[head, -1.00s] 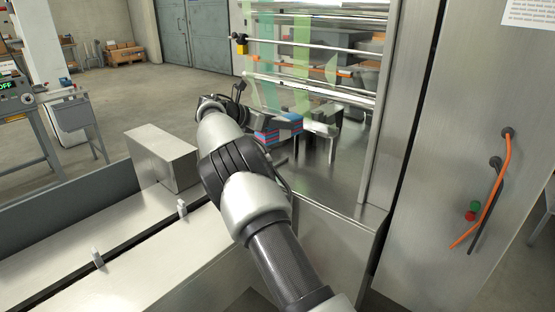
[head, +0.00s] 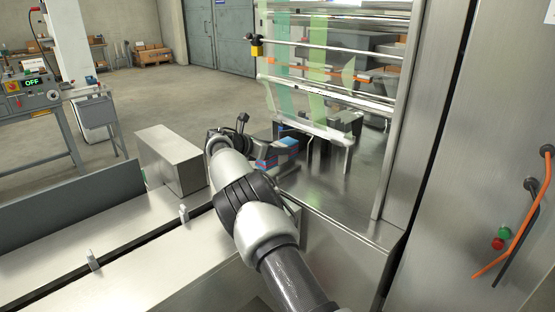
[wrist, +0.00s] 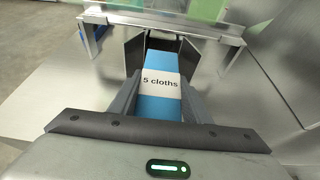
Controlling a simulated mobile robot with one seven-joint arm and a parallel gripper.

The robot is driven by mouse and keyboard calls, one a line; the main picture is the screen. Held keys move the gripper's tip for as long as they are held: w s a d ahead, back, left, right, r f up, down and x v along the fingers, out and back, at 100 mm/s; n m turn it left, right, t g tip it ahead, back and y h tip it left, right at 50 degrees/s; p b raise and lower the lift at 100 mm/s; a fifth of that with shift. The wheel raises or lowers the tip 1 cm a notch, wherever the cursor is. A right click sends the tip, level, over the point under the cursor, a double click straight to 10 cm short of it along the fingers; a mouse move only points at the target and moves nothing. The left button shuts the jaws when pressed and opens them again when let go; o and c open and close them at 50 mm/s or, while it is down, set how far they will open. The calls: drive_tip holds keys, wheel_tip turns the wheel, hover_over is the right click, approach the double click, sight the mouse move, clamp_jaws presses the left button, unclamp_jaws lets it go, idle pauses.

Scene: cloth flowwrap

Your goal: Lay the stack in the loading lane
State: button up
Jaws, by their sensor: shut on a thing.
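The stack of cloths (wrist: 160,64) is blue with a white band reading "5 cloths" in the wrist view. My gripper (wrist: 160,92) is shut on it, with one dark finger along each long side. Whether the stack touches the lane floor cannot be told. In the head view the lane is largely hidden.
A metal frame bar (wrist: 160,20) crosses over the lane's far side. Guard rods and green film strips (head: 318,75) hang above the machine. A steel box (head: 170,160) stands left of my arm on the conveyor deck (head: 150,250). The steel surface right of the lane is clear.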

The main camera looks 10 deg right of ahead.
drive_tip(key=shift+f, duration=1.8)
drive_tip(key=shift+f, duration=0.2)
drive_tip(key=o, duration=1.1)
drive_tip(key=shift+r, duration=0.1)
